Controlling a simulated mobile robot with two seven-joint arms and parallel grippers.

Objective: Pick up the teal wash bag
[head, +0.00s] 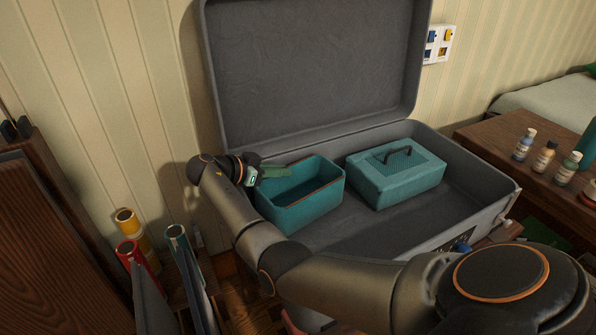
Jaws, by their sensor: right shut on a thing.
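The teal wash bag (301,209) is an open-topped, box-shaped bag with a brown rim. It is in the left part of the open grey suitcase (455,225) and looks upright. My right gripper (276,172) reaches in from the left, at the bag's back left rim, and is shut on it. The fingers partly cover that rim, and the exact contact is hard to see. My right forearm crosses in front of the suitcase and hides part of its front left.
A second teal bag (398,178) with a dark handle and mesh top lies right of the wash bag. The suitcase lid (315,70) stands open behind. Small bottles (545,156) stand on the wooden table at right. Coloured rolls (130,226) stand at left.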

